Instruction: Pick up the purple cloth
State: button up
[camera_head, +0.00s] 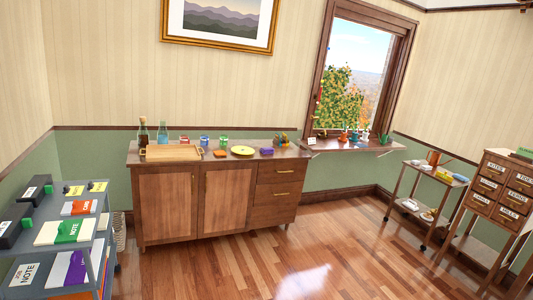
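A small flat purple item (266,151), which looks like a folded cloth, lies on top of the wooden sideboard (222,205), right of a yellow plate (242,150). It is too small and far to make out any folds. My gripper is not in view.
The sideboard also holds a wooden tray (172,153), bottles (163,132) and several cans. A grey shelf unit (102,245) stands at the left. A cart (424,192) and a drawer cabinet (499,187) stand at the right. The wooden floor (270,265) between is clear.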

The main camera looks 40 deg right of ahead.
aim_at(266, 150)
jog(key=z, duration=0.3)
jog(key=i, duration=1.6)
jog(key=z, duration=0.65)
jog(key=i, duration=1.4)
jog(key=z, duration=0.35)
jog(key=i, duration=3.05)
jog(key=u, duration=0.15)
